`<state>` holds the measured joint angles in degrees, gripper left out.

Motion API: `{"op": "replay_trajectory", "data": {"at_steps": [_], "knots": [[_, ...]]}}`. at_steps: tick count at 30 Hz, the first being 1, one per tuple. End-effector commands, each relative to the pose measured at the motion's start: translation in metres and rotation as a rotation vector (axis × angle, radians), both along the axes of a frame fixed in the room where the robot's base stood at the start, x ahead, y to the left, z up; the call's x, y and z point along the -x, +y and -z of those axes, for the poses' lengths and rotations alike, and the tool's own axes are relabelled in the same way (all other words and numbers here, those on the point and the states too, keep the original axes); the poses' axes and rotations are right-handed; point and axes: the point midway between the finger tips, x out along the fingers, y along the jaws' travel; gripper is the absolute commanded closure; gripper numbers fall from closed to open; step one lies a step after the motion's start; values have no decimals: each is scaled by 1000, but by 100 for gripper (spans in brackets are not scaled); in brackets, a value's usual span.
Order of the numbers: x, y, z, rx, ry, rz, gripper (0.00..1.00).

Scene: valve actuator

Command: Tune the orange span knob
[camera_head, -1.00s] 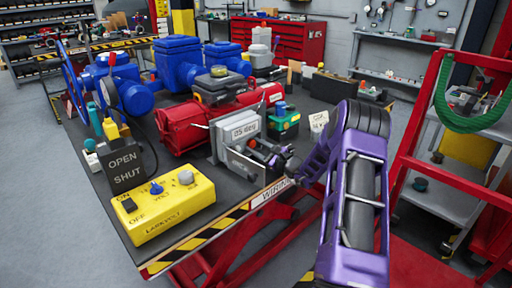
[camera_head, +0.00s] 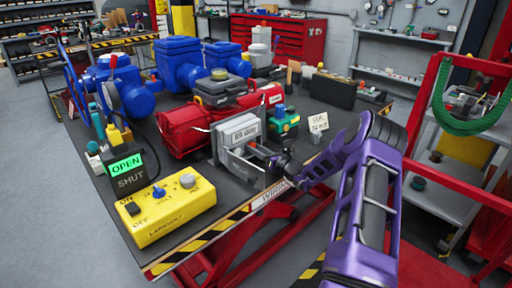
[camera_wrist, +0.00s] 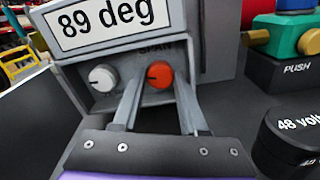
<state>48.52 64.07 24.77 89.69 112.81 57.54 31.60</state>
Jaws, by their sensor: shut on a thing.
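The orange span knob (camera_wrist: 160,74) is on the front of the grey unit below its display in the wrist view, under the partly hidden word SPAN. My gripper (camera_wrist: 159,88) has one finger on each side of the knob and is shut on it. A white knob (camera_wrist: 103,78) sits to the left, outside the fingers. The display (camera_wrist: 106,19) reads 89 deg.
The yellow control box (camera_head: 165,212) is at the front left. Behind it the OPEN/SHUT indicator (camera_head: 130,181) has OPEN lit green. The red actuator (camera_head: 187,127) is behind the grey unit. A green and blue device (camera_head: 284,124) and a 48 volt part (camera_wrist: 295,128) are on the right.

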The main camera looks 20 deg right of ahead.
Motion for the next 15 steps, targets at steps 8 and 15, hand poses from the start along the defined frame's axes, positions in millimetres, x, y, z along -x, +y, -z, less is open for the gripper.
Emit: {"op": "replay_trajectory", "data": {"at_steps": [8, 15], "knots": [[1, -1, 0, -112, 43, 0, 100], [1, 0, 1, -145, 55, -1, 100]]}}
